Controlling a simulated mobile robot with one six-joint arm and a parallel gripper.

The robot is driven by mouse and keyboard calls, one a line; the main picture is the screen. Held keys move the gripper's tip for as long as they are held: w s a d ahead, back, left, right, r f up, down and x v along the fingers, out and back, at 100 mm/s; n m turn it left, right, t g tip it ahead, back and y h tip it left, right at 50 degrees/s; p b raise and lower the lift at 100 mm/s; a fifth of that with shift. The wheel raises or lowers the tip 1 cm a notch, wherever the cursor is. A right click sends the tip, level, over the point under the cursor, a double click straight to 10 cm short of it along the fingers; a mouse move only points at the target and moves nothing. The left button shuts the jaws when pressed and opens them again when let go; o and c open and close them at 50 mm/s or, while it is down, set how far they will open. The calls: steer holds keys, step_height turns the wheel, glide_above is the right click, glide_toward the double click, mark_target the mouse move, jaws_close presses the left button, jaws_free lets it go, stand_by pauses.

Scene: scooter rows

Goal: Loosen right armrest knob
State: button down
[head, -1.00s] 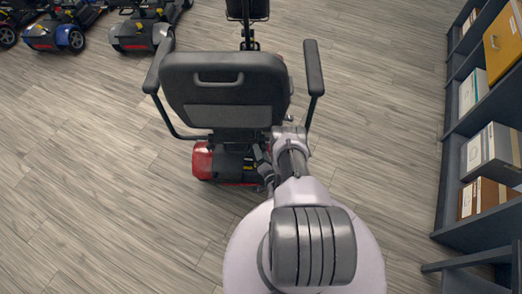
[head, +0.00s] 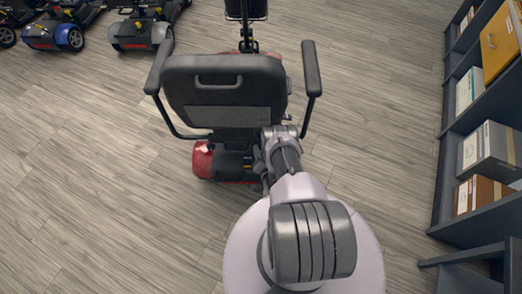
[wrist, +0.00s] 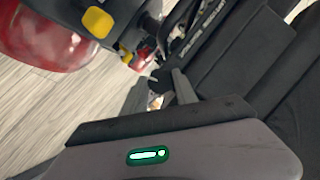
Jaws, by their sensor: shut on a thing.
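The scooter's black seat (head: 224,90) is seen from behind in the head view, with the right armrest (head: 311,68) raised on its curved bracket at the right side. My arm reaches under the seat's right rear, and the gripper is hidden there in the head view. In the wrist view my gripper (wrist: 158,84) has its two dark fingers closing together at a small dark knob (wrist: 157,77) beneath the black seat frame (wrist: 200,40). The gripper is shut on this knob; its outline is small and partly covered by the fingers.
The scooter's red rear body (head: 202,160) lies under the seat and close to the gripper in the wrist view, with yellow parts (wrist: 97,22). A shelf with boxes (head: 487,150) stands at the right. Other scooters (head: 140,32) stand at the far left. Floor between is clear.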

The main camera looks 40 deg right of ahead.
steer(key=n+g+h, duration=0.1)
steer(key=n, duration=0.1)
steer(key=n+g+h+p, duration=0.1)
steer(key=n, duration=0.1)
steer(key=n+g+h, duration=0.1)
steer(key=n, duration=0.1)
steer(key=shift+w+a+n+g+p, duration=0.15)
steer(key=shift+w+n+g+p, duration=0.15)
steer(key=shift+n+p, duration=0.1)
steer(key=shift+f+n+g+h+b, duration=0.1)
steer(key=shift+n+g+h+b, duration=0.4)
steer(key=shift+n, duration=0.4)
steer(key=n+h+b, duration=0.1)
steer(key=n+b, duration=0.1)
steer(key=shift+a+f+n+g+h+b, duration=0.1)
steer(key=shift+n+g+h+b, duration=0.2)
steer(key=shift+b, duration=0.05)
steer(key=shift+n+h+b, duration=0.85)
steer(key=shift+n+h, duration=0.15)
steer(key=shift+n, duration=0.7)
steer(key=c, duration=1)
jaws_free()
steer(key=shift+o, duration=0.2)
